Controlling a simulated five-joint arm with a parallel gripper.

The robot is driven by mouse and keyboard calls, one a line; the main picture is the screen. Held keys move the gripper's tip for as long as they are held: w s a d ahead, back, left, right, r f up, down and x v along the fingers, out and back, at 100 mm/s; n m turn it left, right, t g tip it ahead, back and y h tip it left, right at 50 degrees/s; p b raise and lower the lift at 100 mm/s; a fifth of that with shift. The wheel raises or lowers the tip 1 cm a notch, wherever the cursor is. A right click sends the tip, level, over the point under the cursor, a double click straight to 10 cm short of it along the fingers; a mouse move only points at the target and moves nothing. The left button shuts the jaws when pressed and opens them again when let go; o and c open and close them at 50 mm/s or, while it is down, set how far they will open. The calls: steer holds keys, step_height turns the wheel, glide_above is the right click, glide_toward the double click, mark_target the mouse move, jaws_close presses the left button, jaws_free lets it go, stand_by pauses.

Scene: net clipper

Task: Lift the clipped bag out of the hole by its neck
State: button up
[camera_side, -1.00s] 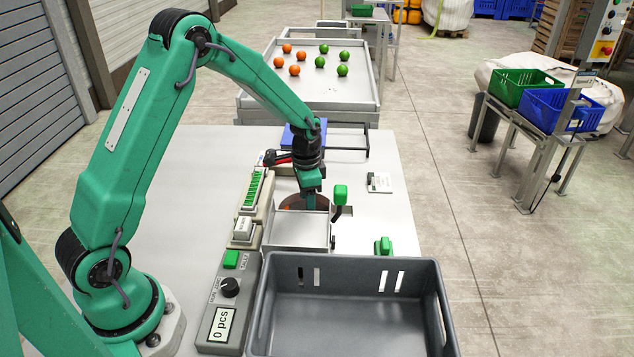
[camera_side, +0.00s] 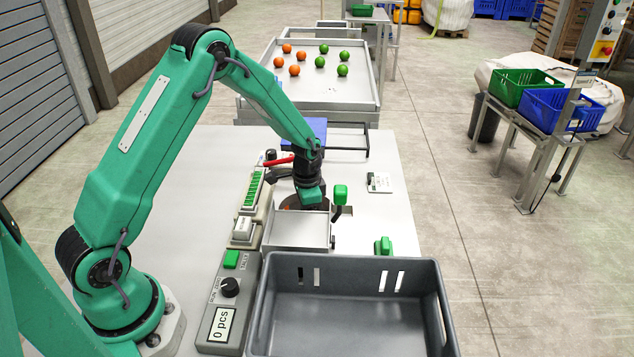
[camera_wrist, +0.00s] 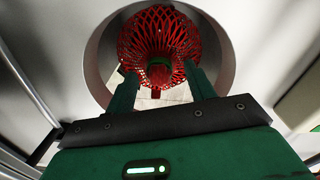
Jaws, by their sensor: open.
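The bag is a red net (camera_wrist: 158,35) in the wrist view, inside the round hole (camera_wrist: 222,50). A small green piece shows at its middle, perhaps the clip; I cannot tell. My gripper (camera_wrist: 160,82) is open, with its two green fingers reaching into the hole on either side of the near part of the net. I cannot tell whether the fingers touch it. In the side view my gripper (camera_side: 312,203) is low over the hole, and its fingertips are hidden. The bag's contents are not clear.
A metal tray (camera_side: 300,232) adjoins the hole. A grey crate (camera_side: 350,318) stands in front, empty where visible. A control strip with a display reading 0 pcs (camera_side: 222,325) lies to the left. Green knobs (camera_side: 340,193) stand close on the right.

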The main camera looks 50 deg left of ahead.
jaws_close()
steer(key=shift+r, duration=0.15)
step_height(320, 180, up, 28)
stand_by(0.9)
stand_by(0.5)
